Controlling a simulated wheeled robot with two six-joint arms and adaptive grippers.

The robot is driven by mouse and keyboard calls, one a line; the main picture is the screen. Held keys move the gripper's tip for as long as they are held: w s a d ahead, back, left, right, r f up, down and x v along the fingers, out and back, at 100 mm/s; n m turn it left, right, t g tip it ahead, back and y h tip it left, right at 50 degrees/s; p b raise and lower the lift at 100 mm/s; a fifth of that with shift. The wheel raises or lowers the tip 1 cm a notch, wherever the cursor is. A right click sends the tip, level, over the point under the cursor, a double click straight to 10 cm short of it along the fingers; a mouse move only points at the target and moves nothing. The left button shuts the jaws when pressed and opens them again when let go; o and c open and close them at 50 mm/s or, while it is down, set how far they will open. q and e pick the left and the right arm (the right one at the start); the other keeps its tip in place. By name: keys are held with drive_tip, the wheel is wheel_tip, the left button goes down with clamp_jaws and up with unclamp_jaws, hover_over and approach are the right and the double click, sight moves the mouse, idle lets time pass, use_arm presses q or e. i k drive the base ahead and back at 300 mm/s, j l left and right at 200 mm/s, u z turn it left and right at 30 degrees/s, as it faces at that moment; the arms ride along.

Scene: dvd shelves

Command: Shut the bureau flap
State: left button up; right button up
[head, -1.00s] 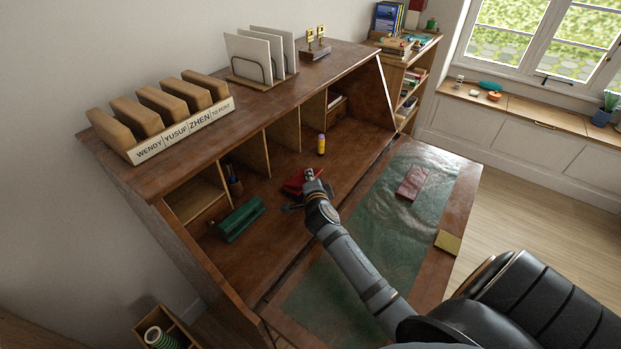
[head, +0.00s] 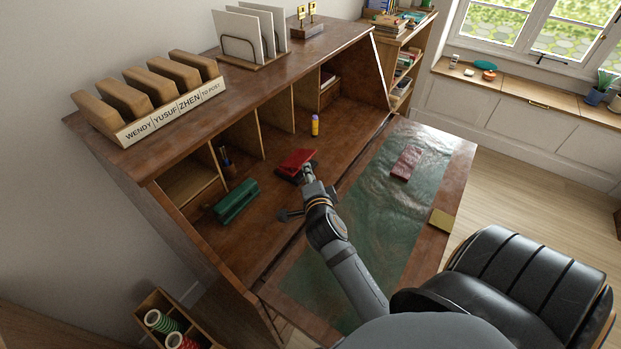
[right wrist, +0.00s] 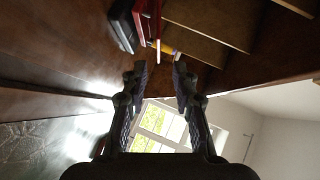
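The wooden bureau (head: 330,52) stands with its flap (head: 375,225) folded down. The flap has a green inlay; a red flat item (head: 406,162) and a yellow pad (head: 441,219) lie on it. My right gripper (head: 300,194) is over the bureau's inner floor, close to a red object on a black base (head: 296,162). In the right wrist view my right gripper (right wrist: 160,75) has its fingers apart, with nothing held. The red object (right wrist: 156,18) is beyond the fingertips there. My right forearm crosses above the flap and hides part of it. My left gripper is not in view.
Inside the bureau are a green object (head: 236,203), a yellow tube (head: 315,126) and a pen pot (head: 229,168). A letter rack (head: 150,110) stands on top. A black chair (head: 530,285) is right of the flap. Open floor (head: 510,185) lies beyond.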

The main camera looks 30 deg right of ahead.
sight(398, 208)
drive_tip(key=k+j, duration=0.3)
drive_tip(key=k, duration=0.15)
drive_tip(key=k+j, duration=0.65)
drive_tip(key=k, duration=0.3)
